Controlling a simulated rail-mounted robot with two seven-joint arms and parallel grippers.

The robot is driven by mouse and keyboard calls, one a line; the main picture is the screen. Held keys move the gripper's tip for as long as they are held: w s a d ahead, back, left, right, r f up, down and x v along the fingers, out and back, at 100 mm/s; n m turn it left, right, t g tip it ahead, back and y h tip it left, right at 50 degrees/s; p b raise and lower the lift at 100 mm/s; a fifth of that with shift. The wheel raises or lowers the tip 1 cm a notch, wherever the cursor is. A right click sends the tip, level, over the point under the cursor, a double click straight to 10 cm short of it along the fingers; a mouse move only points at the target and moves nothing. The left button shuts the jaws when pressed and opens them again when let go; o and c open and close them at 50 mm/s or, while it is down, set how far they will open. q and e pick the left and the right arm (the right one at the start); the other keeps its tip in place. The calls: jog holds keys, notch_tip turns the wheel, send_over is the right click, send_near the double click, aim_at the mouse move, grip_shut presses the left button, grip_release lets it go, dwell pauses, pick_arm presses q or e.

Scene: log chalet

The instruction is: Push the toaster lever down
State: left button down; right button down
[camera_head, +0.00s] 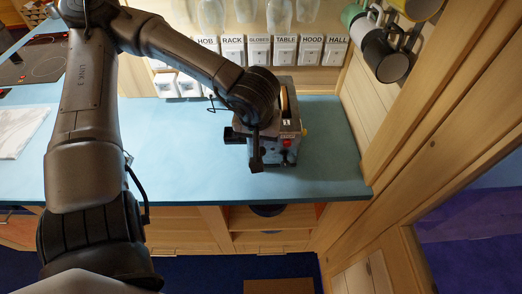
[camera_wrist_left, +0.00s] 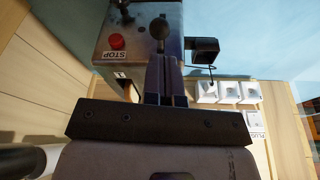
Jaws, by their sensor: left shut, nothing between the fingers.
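The toaster (camera_head: 290,155) stands on the blue counter, with a slot and something tan showing at its top. It fills the upper middle of the left wrist view (camera_wrist_left: 145,60), with a red button (camera_wrist_left: 117,42) marked STOP. A dark round knob (camera_wrist_left: 159,28), likely the lever, is at the tips of my left gripper (camera_wrist_left: 165,60). The gripper is shut and empty, pointing at the toaster's front. I cannot tell whether it touches the knob. In the head view, my left gripper (camera_head: 257,160) hangs over the toaster's left front and hides part of it. My right gripper is not in view.
The blue counter (camera_head: 200,180) is clear left and right of the toaster. Labelled switches (camera_head: 285,50) line the wall behind, with glasses above. Mugs (camera_head: 378,50) hang at the upper right. A white cloth or paper (camera_head: 18,130) lies at the far left.

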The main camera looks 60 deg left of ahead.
aim_at(260, 150)
pick_arm(q)
jog(key=b+x, duration=0.2)
jog(key=x, duration=0.3)
jog(key=shift+f, duration=0.15)
jog(key=shift+a+f, duration=0.1)
jog(key=shift+f, duration=0.4)
jog(key=shift+w, duration=0.1)
jog(key=b+x, duration=0.1)
jog(key=b, duration=0.1)
jog(key=b+x, duration=0.2)
jog(key=d+b+x, duration=0.1)
jog(key=b, duration=0.1)
jog(key=shift+s+a+f, duration=0.15)
jog(key=shift+s+f, duration=0.15)
jog(key=shift+f, duration=0.25)
jog(key=shift+s+d+r+b, duration=0.25)
jog(key=shift+s+d+b, duration=0.25)
jog(key=shift+d, duration=0.1)
jog(key=shift+s+d+r+b, duration=0.25)
jog(key=shift+s+d+b, duration=0.2)
jog(key=shift+d, duration=0.15)
jog(key=shift+r, duration=0.1)
